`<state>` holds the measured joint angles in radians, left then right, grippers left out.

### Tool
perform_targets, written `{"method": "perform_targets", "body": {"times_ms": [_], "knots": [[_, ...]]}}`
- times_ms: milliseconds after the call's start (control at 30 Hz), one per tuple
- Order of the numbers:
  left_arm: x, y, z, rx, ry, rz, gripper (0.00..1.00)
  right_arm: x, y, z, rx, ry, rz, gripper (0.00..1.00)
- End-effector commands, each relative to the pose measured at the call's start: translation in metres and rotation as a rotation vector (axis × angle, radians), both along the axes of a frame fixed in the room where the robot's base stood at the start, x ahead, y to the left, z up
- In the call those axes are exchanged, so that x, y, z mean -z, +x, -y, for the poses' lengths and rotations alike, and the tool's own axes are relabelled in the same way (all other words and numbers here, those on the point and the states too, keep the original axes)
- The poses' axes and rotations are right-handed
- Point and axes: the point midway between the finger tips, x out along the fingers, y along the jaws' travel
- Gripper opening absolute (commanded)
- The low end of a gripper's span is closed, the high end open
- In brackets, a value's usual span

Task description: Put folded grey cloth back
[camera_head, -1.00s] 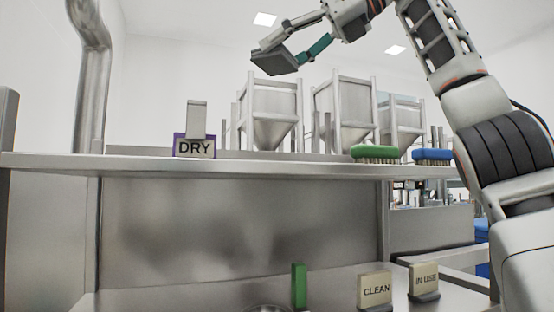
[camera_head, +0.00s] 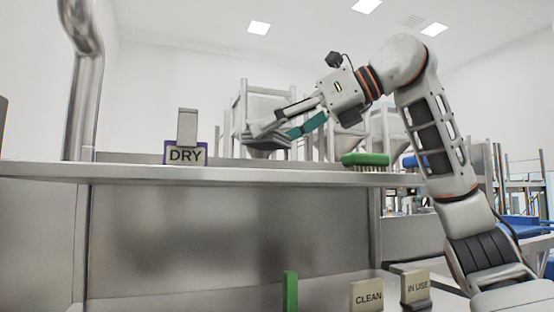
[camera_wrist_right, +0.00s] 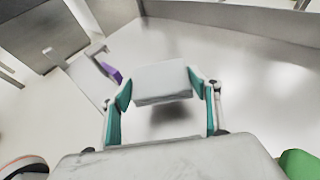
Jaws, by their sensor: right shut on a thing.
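The folded grey cloth (camera_head: 262,141) is a flat grey slab in my right gripper, just over the upper steel shelf (camera_head: 262,175). My right gripper (camera_head: 272,133) is shut on it and comes in from the right. In the right wrist view the cloth (camera_wrist_right: 162,80) sits between the two teal fingers of the right gripper (camera_wrist_right: 166,92). A shadow shows on the shelf below it, so it seems to be apart from the surface. My left gripper is not in view.
The DRY sign (camera_head: 186,154) stands left of the cloth, with a grey upright piece (camera_head: 187,126) at it. A green brush (camera_head: 365,160) and a blue brush (camera_head: 410,162) lie to the right. Below are CLEAN (camera_head: 367,297) and IN USE (camera_head: 416,288) signs and a green block (camera_head: 290,291).

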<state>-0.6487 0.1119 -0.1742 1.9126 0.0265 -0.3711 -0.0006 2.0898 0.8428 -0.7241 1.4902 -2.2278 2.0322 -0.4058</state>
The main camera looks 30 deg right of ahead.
Motion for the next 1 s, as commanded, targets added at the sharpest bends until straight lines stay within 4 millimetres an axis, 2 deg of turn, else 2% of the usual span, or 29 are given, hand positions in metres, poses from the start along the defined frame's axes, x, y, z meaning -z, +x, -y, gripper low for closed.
{"method": "perform_targets", "body": {"times_ms": [500,967,1000], "knots": [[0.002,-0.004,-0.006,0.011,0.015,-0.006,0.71,0.046,0.000,0.000,0.000,-0.001,-0.001,0.45],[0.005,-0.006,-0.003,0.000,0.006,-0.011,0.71,0.053,0.000,0.000,0.000,-0.001,-0.001,0.45],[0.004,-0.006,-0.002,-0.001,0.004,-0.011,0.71,0.052,0.000,0.000,-0.001,0.000,-0.001,0.72]]}}
